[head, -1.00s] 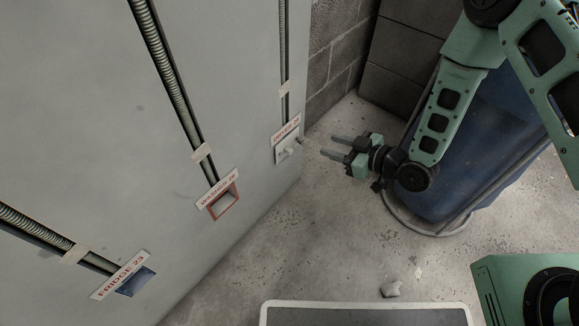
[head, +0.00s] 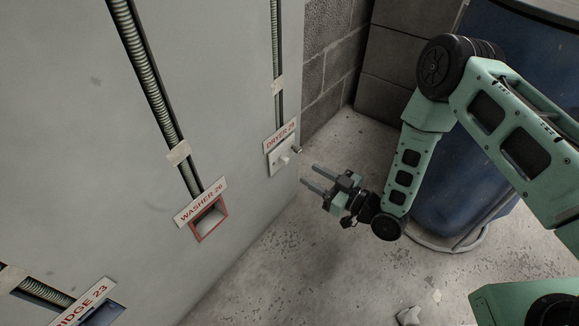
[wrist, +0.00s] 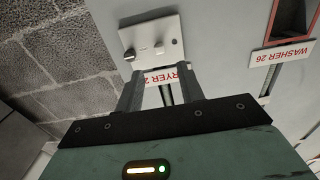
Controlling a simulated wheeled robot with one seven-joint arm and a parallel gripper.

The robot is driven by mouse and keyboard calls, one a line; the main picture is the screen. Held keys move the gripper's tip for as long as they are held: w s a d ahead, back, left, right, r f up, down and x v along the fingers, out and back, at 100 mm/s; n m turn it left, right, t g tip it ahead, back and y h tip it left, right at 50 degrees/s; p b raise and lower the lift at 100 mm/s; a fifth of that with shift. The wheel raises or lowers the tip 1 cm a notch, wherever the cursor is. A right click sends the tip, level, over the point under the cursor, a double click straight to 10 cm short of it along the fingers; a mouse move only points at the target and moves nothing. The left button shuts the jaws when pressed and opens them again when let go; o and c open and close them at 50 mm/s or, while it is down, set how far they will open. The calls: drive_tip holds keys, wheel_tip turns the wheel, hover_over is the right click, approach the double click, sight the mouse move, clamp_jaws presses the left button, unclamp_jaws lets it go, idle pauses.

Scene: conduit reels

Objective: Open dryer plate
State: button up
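The dryer plate (head: 281,158) is a small pale plate flat on the grey wall, under the red-lettered DRYER 24 label (head: 281,136). It carries a pale knob in its middle and a dark metal peg at its side. My gripper (head: 307,174) is open and empty, its two fingers pointing at the wall just right of and below the plate, apart from it. In the wrist view the plate (wrist: 151,43) appears upside down beyond the fingertips (wrist: 159,70), and the fingers partly cover the label.
A red-framed opening (head: 209,219) sits under the WASHER 26 label (head: 201,202). The fridge label (head: 86,302) is lower left. Ribbed conduits (head: 147,75) run down the wall. A blue barrel (head: 460,170) stands behind my arm. A stone (head: 409,316) lies on the floor.

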sight(288, 161)
drive_tip(key=b+x, duration=0.3)
drive_tip(key=x, duration=0.5)
drive_tip(key=shift+w+a, duration=0.25)
clamp_jaws()
